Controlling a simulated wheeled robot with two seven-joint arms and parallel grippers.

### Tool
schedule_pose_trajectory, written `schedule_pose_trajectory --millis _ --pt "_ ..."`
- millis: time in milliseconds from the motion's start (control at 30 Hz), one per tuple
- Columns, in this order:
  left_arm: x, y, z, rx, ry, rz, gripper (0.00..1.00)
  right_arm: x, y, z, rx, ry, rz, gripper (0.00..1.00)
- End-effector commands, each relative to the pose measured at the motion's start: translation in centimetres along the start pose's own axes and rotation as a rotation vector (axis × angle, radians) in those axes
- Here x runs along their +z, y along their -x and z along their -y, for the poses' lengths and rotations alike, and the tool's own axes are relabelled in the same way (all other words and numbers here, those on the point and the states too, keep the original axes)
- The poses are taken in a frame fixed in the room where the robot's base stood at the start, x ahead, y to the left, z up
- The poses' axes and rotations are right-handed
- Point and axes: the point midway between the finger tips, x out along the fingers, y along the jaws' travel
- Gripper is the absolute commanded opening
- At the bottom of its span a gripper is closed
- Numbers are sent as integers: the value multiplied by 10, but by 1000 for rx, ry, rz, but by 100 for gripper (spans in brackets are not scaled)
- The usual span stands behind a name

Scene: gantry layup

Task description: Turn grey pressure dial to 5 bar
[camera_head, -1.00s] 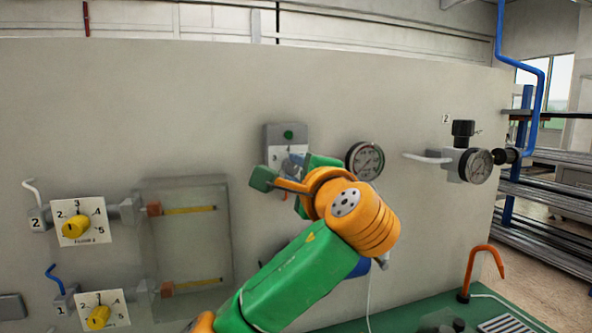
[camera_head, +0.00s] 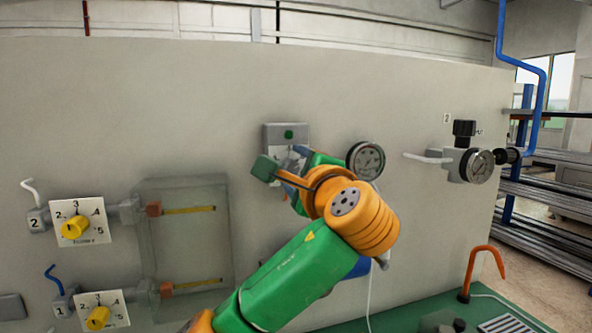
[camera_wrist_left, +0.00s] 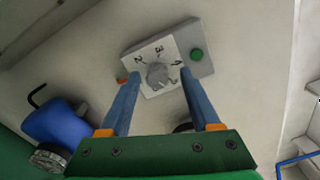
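The grey pressure dial (camera_wrist_left: 159,75) shows in the left wrist view as a round knob on a white plate with the numbers 2, 3 and 4 visible. The plate is on a grey box with a green button (camera_wrist_left: 197,55). My left gripper (camera_wrist_left: 160,75) has its two blue fingers spread, one on each side of the dial, with gaps showing; I cannot tell whether they touch it. In the head view the gripper (camera_head: 284,166) is in front of the box (camera_head: 273,129) and hides the dial. The dial's pointer setting is not readable. My right gripper is in neither view.
A round gauge (camera_head: 366,160) is just right of the box on the wall panel (camera_head: 300,80). Yellow dials (camera_head: 75,228) and (camera_head: 98,318) are at the left. A second regulator gauge (camera_head: 476,166) and an orange hook (camera_head: 484,262) are at the right.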

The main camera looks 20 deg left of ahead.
Motion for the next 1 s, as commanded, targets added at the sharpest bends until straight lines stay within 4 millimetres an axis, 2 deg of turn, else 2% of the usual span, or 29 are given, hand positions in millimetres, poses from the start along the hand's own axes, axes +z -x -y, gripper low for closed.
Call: schedule_pose_trajectory --millis 267,367,500,633,1000 --pt "-2 2 -3 4 -2 -2 63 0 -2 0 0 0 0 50" --pt "-3 17 -6 1 0 -4 63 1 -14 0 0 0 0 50" --pt "-3 48 -6 1 1 -3 63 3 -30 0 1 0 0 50" --pt "-2 66 -4 3 0 -2 63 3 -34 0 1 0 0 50" --pt "-1 70 -2 5 -1 -2 63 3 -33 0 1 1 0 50"
